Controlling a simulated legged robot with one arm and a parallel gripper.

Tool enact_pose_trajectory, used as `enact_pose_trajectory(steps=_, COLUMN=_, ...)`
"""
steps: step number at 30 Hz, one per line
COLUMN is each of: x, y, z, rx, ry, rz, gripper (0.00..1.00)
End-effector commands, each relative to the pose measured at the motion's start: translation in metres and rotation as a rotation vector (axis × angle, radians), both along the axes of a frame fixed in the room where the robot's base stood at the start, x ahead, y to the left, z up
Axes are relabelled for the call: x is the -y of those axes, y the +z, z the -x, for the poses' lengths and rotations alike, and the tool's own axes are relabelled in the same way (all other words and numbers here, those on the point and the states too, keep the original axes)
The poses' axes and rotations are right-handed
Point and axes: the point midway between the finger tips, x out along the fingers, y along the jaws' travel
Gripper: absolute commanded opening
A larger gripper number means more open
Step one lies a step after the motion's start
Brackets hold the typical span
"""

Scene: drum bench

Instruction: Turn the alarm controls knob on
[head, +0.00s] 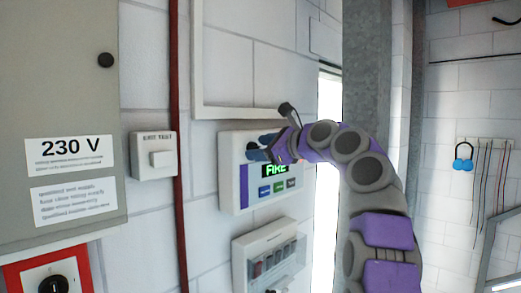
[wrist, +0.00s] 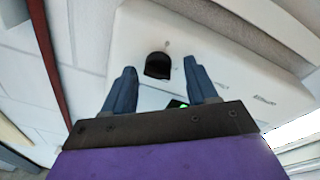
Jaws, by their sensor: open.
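The white alarm panel (head: 229,172) is on the wall, with a green lit display (head: 275,169) reading "FIRE" and a row of small buttons below it. My gripper (head: 256,150) is in front of the panel's upper part, its blue fingers apart. In the wrist view a black knob (wrist: 158,66) shows on the white panel face (wrist: 225,35). The open fingers of my gripper (wrist: 159,64) lie to either side of the knob, with visible gaps. No contact with the knob shows. In the head view my gripper hides the knob.
A white switch box (head: 143,165) and a red pipe (head: 179,120) are left of the panel. A fuse box (head: 268,232) hangs just below. A grey "230 V" cabinet (head: 60,95) is further left, above a red-framed black knob (head: 53,285).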

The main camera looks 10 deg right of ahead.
Motion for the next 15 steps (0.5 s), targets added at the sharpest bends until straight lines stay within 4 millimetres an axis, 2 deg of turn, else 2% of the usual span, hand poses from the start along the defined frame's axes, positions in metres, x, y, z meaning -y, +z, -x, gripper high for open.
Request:
enact_pose_trajectory(steps=5, x=0.011, y=0.001, z=0.014, rx=-0.001, ry=-0.001, rz=-0.002, gripper=0.58)
enact_pose_trajectory(steps=15, x=0.043, y=0.009, z=0.059, rx=0.001, ry=0.001, rz=-0.001, gripper=0.58)
